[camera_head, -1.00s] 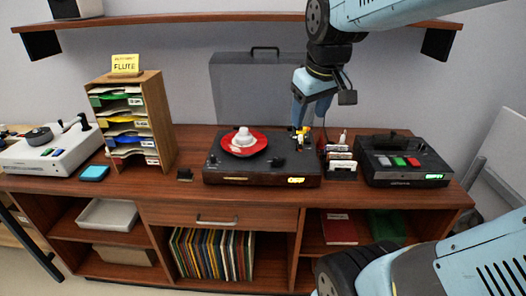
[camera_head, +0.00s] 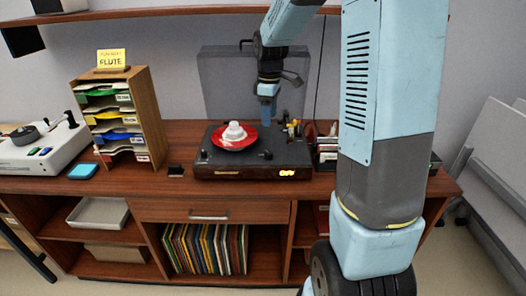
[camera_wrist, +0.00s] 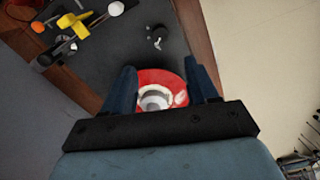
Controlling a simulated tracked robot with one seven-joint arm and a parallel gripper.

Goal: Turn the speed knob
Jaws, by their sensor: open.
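A dark record player (camera_head: 300,158) stands on the wooden cabinet, with a red record (camera_head: 224,143) and a white piece (camera_head: 235,130) at the record's centre. A small black knob (camera_head: 267,154) sits on its deck, right of the record near the front edge; I cannot read any label. The knob also shows in the wrist view (camera_wrist: 157,36), beyond my fingertips and apart from them. My gripper (camera_head: 267,112) is open above the right part of the deck, pointing down. In the wrist view, the red record (camera_wrist: 158,78) shows between its two fingers (camera_wrist: 163,72).
The tonearm parts, with a yellow piece (camera_wrist: 88,23), lie at the deck's far right. A small rack (camera_head: 327,152) stands right of the player. My arm hides most of the device behind it.

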